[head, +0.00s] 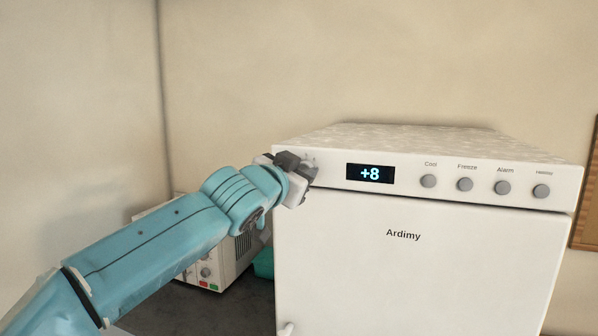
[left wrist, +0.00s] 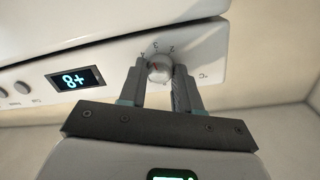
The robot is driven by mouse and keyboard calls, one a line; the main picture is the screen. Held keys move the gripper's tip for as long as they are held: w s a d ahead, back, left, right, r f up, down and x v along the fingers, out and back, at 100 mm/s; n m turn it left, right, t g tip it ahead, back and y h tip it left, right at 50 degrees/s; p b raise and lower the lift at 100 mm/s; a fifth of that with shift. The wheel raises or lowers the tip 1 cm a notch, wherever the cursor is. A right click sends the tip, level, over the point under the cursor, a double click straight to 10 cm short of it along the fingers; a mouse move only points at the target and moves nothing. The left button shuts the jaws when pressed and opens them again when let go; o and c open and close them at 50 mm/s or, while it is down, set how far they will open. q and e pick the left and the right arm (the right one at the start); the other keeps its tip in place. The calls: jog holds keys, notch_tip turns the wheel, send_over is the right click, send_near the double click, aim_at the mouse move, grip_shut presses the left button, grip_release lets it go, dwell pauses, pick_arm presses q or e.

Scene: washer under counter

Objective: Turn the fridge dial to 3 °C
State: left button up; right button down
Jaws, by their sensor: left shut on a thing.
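The white fridge (head: 420,265) has a front panel with a lit display (head: 370,173) that reads +8. In the left wrist view the picture is turned over, and the display (left wrist: 75,77) shows upside down there. The fridge dial (left wrist: 159,69) is a round pale knob with printed numbers around it, among them 2, 3 and 4. A small reddish mark shows on the knob; its exact setting is too small to read. My left gripper (head: 300,178) is at the panel's left end, its fingers shut on the dial from both sides. In the head view it hides the dial.
Several grey round buttons (head: 465,184) line the panel right of the display. A white device (head: 205,265) with small coloured buttons stands on the dark counter (head: 240,302) left of the fridge, partly behind my left arm. A teal item (head: 263,264) lies beside it.

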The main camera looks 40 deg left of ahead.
pick_arm(q)
jog(key=shift+m, duration=1)
jog(key=o, duration=1.1)
jog(key=shift+c, duration=0.2)
jog(key=s+d+b, duration=0.3)
jog(key=s+b, duration=0.3)
jog(key=s, duration=1)
jog(key=shift+r, duration=0.4)
